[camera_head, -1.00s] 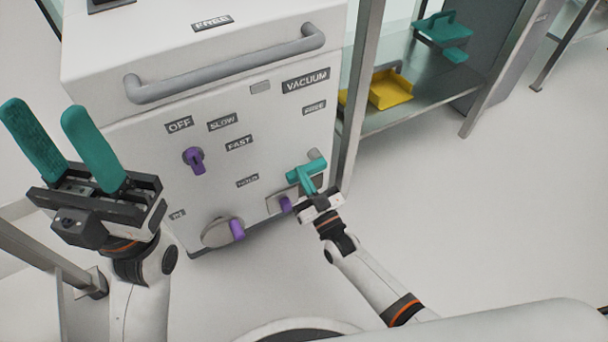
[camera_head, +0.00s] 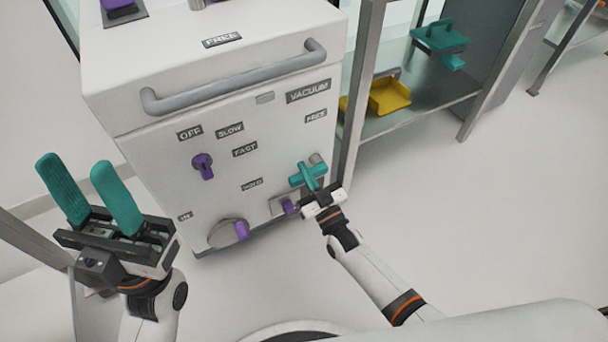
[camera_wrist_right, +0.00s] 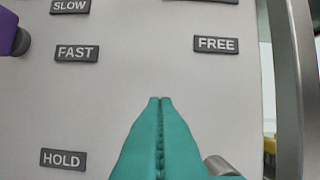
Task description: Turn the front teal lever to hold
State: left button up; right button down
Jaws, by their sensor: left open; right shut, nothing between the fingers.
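The teal lever (camera_head: 295,181) is on the front of the white machine (camera_head: 150,130), low on its right side. The HOLD label (camera_head: 252,184) is left of the lever. My left gripper (camera_head: 78,168) is open and empty, left of the machine.
The FREE label (camera_head: 316,116) is above the lever. Purple knobs (camera_head: 203,166) are on the same panel, one (camera_head: 289,207) just below the lever. A grey handle bar (camera_head: 235,78) spans the upper front. A metal post (camera_head: 358,100) stands close on the right.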

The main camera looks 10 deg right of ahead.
jog(key=p+v, duration=0.1)
jog(key=v, duration=0.8)
jog(key=shift+s+f+p, duration=0.25)
jog(key=shift+f+p, duration=0.05)
jog(key=shift+r, duration=0.1)
